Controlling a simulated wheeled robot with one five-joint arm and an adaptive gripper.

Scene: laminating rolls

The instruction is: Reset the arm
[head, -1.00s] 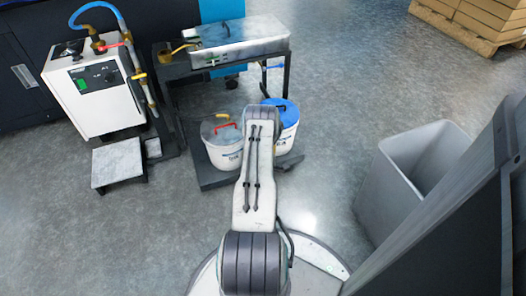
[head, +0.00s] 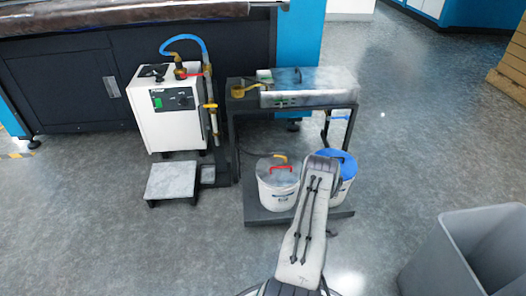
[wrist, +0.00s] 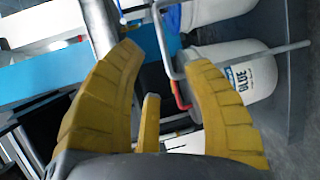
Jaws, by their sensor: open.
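My arm (head: 306,225) reaches from the bottom of the head view toward the cart with two buckets. My gripper's yellow fingers show in the wrist view (wrist: 164,56). They are spread wide, with nothing held between them. In the head view the gripper is hidden behind the arm. In the wrist view, a white bucket marked BLUE (wrist: 238,78) is past the right finger, and a grey metal rod runs beyond the fingertips. I cannot tell whether the fingers touch anything.
The black cart (head: 290,214) carries a red-handled bucket (head: 276,186), a blue-lidded bucket (head: 345,170) and a metal box (head: 310,88). A white machine (head: 172,115) and low step (head: 172,181) stand left. A grey bin (head: 465,255) stands right. Floor between is clear.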

